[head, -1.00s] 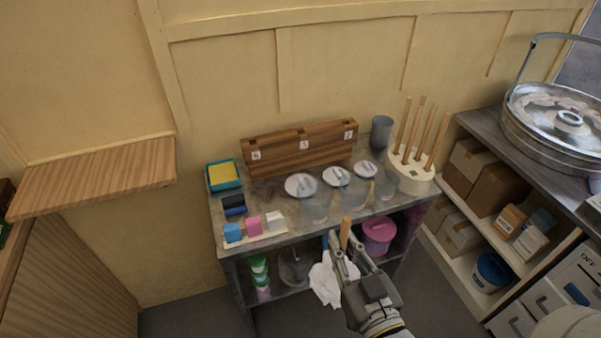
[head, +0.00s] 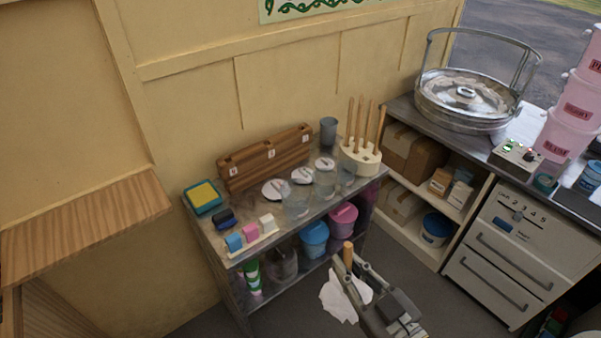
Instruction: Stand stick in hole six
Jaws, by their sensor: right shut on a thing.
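My right gripper (head: 351,268) is shut on a wooden stick (head: 348,253), whose upper end sticks up between the fingers. They are in front of the bench, over the floor. The brown wooden block (head: 262,165) stands at the back of the bench against the wall, with white number labels on its front, too small to read surely here. Its holes cannot be made out. A cream round holder (head: 361,162) at the bench's right end has several upright wooden sticks (head: 381,125). My left gripper is not in view.
On the bench (head: 233,236) are clear jars with white lids (head: 302,176), a grey cup (head: 328,131), a yellow-topped box (head: 203,195) and coloured blocks (head: 251,234). Tubs stand on its lower shelf. A metal candyfloss pan (head: 468,97) and drawers (head: 520,255) are right.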

